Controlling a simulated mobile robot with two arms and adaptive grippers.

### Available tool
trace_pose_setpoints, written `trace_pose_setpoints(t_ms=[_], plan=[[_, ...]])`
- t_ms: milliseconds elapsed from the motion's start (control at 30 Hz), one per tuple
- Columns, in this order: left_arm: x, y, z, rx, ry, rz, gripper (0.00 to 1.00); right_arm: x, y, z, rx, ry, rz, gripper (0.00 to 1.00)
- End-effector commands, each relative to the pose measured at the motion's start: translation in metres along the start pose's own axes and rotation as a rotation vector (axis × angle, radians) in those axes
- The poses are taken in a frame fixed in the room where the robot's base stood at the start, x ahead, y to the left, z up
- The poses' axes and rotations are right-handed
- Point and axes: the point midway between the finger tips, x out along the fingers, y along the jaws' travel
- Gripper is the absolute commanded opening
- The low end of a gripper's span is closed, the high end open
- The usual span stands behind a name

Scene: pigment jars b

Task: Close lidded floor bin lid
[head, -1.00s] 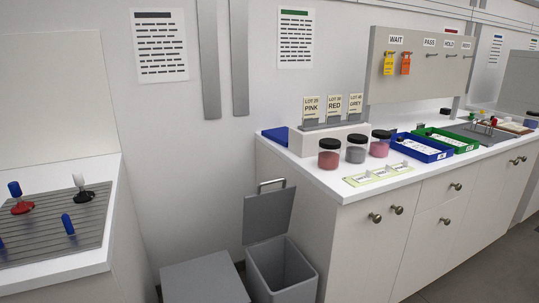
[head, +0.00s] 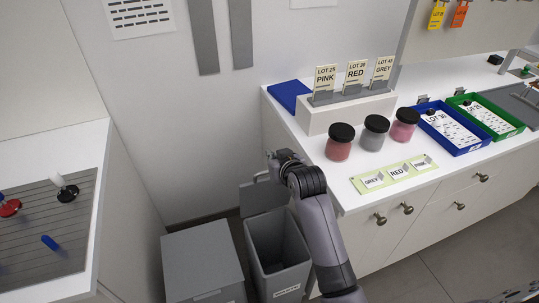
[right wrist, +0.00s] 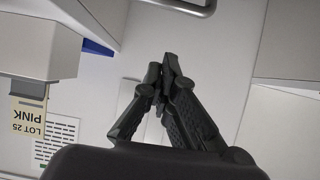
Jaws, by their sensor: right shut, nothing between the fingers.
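The grey floor bin (head: 282,284) stands in the gap beside the counter, with its inside showing from above. Its grey lid (head: 258,198) is up, tilted back at the rear edge. My right gripper (head: 272,160) is above the raised lid near its metal handle, partly hidden by my own wrist. In the right wrist view my right gripper (right wrist: 165,62) is shut and empty, fingertips together. The lid's metal handle (right wrist: 192,10) shows at the top edge, apart from the fingertips. My left gripper is not in view.
A grey closed box (head: 203,262) stands left of the bin. The right counter (head: 345,195) carries several jars, a label strip (head: 395,176) and blue and green trays; its edge is close to my right arm. The left counter (head: 85,160) bounds the other side.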

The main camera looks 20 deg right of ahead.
Motion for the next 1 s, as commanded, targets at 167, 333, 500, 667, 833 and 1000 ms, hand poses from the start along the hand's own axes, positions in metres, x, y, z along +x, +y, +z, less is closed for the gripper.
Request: trace_pose_setpoints(t_ms=[167,333,500,667,833,1000], plan=[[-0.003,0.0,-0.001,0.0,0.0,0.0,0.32,0.029,0.0,-0.001,0.001,-0.002,0.0,0.0],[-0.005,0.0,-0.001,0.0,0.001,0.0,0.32,0.057,0.0,-0.001,0.001,-0.001,0.0,0.0],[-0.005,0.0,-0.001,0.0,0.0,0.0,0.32,0.082,0.0,-0.001,0.001,0.0,0.0,0.0],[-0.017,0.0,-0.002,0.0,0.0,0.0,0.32,0.071,0.0,0.015,0.0,-0.003,0.001,0.0],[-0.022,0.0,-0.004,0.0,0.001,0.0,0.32,0.062,0.001,0.027,0.0,0.0,0.001,0.0],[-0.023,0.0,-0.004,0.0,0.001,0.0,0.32,0.059,0.001,0.032,0.0,0.0,0.001,0.0]])
